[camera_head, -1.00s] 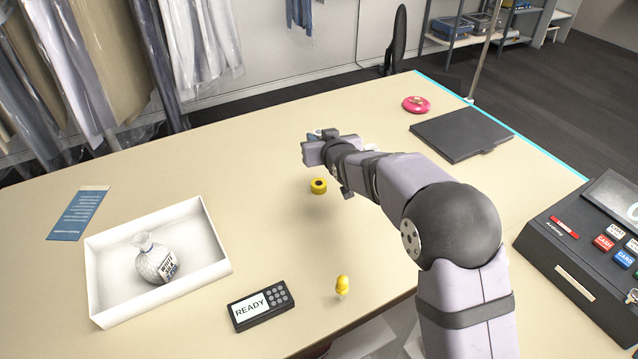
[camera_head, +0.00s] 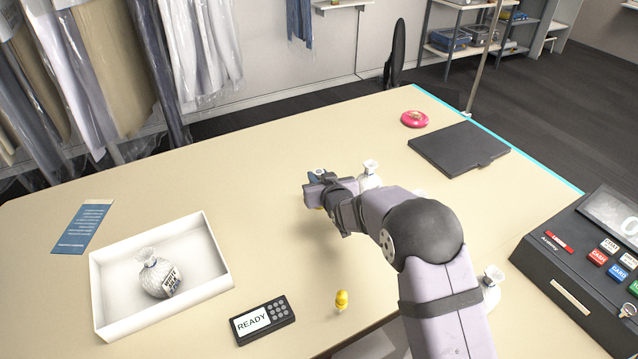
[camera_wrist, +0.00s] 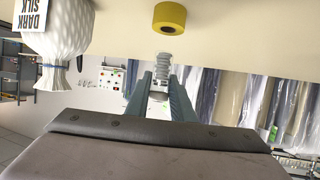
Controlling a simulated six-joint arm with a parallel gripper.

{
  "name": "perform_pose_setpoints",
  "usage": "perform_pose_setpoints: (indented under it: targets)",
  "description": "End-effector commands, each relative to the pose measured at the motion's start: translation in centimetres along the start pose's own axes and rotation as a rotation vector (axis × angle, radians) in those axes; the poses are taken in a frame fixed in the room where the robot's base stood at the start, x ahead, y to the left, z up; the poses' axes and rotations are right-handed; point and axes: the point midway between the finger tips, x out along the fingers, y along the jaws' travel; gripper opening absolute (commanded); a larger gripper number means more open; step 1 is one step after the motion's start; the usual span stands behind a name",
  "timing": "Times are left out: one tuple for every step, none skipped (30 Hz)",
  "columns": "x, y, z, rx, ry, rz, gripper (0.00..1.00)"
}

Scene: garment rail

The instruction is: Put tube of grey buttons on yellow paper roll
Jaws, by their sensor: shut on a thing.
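My gripper (camera_wrist: 162,90) is shut on the tube of grey buttons (camera_wrist: 164,72), a clear tube with a grey stack, in the wrist view. The yellow paper roll (camera_wrist: 169,18) shows beyond the tube, with a dark round hole in its face. The tube looks apart from the roll, though the gap's depth is hard to judge. In the head view my gripper (camera_head: 317,190) is over the roll's place and hides nearly all of it. The held tube cannot be made out clearly there.
White sacks stand near my arm, one (camera_head: 369,174) behind it and one (camera_head: 491,285) to its right. A white tray (camera_head: 218,268) holds another sack. A small yellow tube (camera_head: 341,301) and a READY terminal (camera_head: 262,319) are in front.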

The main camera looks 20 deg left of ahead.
Motion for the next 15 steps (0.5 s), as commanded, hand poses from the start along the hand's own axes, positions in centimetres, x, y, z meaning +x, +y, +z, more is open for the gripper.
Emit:
perform_pose_setpoints:
  targets:
    - [0.2, 0.0, 0.6, 0.0, -0.005, 0.0, 0.0]
    - [0.3, 0.0, 0.9, 0.0, -0.004, 0.0, 0.0]
    - [0.5, 0.0, 1.3, 0.0, -0.004, 0.0, 0.0]
    - [0.6, 0.0, 1.6, 0.0, -0.004, 0.0, 0.0]
    - [0.8, 0.0, 1.9, 0.0, -0.004, 0.0, 0.0]
    - [0.9, 0.0, 2.1, 0.0, -0.001, 0.0, 0.0]
    - [0.9, 0.0, 2.3, 0.0, -0.001, 0.0, 0.0]
    - [1.0, 0.0, 2.4, 0.0, -0.001, 0.0, 0.0]
    - [1.1, 0.0, 2.6, 0.0, -0.001, 0.0, 0.0]
    - [1.1, 0.0, 2.6, 0.0, -0.001, 0.0, 0.0]
    - [1.1, 0.0, 2.6, 0.0, 0.0, 0.0, 0.0]
    - [1.1, 0.0, 2.6, 0.0, 0.0, 0.0, 0.0]
    - [1.1, 0.0, 2.6, 0.0, 0.0, 0.0, 0.0]
    - [1.1, 0.0, 2.6, 0.0, 0.0, 0.0, 0.0]
    - [1.1, 0.0, 2.6, 0.0, 0.0, 0.0, 0.0]
